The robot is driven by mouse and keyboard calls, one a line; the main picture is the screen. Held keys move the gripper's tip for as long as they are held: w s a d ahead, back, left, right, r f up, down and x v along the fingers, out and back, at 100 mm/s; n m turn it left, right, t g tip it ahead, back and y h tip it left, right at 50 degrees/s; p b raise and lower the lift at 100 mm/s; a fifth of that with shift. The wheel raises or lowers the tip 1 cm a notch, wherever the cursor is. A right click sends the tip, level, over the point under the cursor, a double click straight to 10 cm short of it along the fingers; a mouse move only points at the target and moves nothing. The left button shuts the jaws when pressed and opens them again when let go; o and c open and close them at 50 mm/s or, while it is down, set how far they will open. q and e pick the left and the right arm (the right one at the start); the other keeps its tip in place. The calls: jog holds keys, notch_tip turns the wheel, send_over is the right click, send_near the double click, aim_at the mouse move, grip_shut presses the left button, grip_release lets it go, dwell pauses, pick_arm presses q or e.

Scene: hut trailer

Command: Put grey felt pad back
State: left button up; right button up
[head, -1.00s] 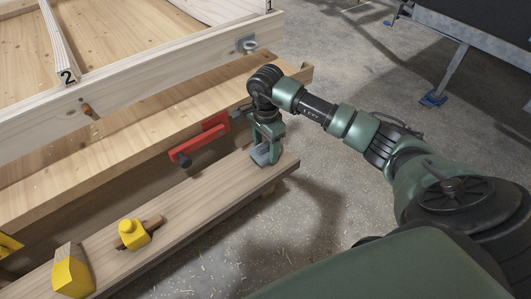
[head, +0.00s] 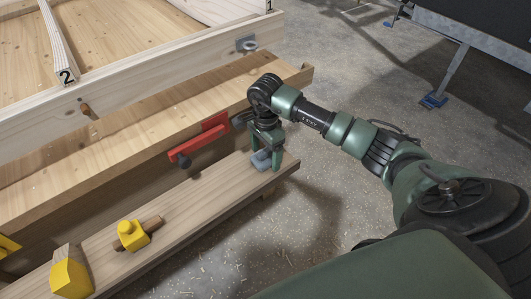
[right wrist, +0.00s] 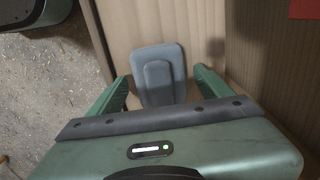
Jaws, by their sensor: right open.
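The grey felt pad (head: 261,160) lies on the far right end of the low wooden plank (head: 190,205). In the right wrist view the pad (right wrist: 158,72) is a grey block with rounded corners and a raised oval in its middle. My right gripper (head: 267,158) is open and points down over the pad. In the right wrist view its green fingers stand apart on either side of the pad's near end, with gaps showing. The pad's near end is hidden by the gripper body. My left gripper does not show.
A red clamp (head: 198,142) sticks out from the bench side beside the plank. A yellow-headed tool (head: 133,235) and a yellow-and-wood block (head: 71,275) stand on the plank's near part. A wooden frame (head: 150,75) lies above. Concrete floor is right of the plank.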

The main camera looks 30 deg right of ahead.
aim_at(266, 151)
notch_tip(266, 151, up, 3)
jog(key=shift+f, duration=0.1)
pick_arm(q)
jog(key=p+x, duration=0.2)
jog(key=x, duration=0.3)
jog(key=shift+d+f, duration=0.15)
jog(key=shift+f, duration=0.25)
pick_arm(e)
notch_tip(266, 151, up, 9)
dwell(0.7)
